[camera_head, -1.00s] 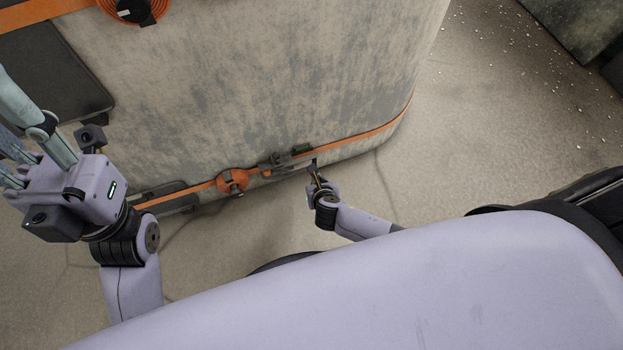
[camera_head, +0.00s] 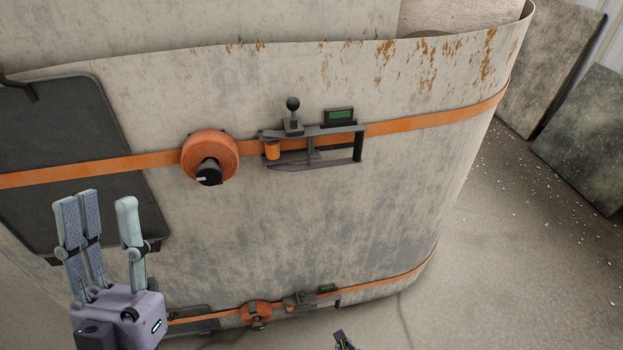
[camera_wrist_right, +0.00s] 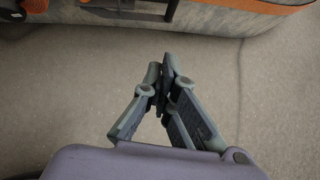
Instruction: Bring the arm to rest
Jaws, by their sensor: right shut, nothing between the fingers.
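My left gripper (camera_head: 103,208) is at the lower left of the head view, fingers pointing up. Two fingers stand on the left and one on the right, with a gap between them; nothing is held. It shows in front of the large container. My right gripper (camera_wrist_right: 165,72) is in the right wrist view, its fingertips together and empty above the bare floor. In the head view only a small dark piece of my right arm shows at the bottom edge.
A large, worn grey container (camera_head: 330,220) with a rusty rim fills most of the head view. An orange strap (camera_head: 440,121) with a reel (camera_head: 210,157) and a ratchet frame (camera_head: 312,148) crosses it. Dark slabs (camera_head: 590,140) lean at right. The floor (camera_head: 510,260) at lower right is open.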

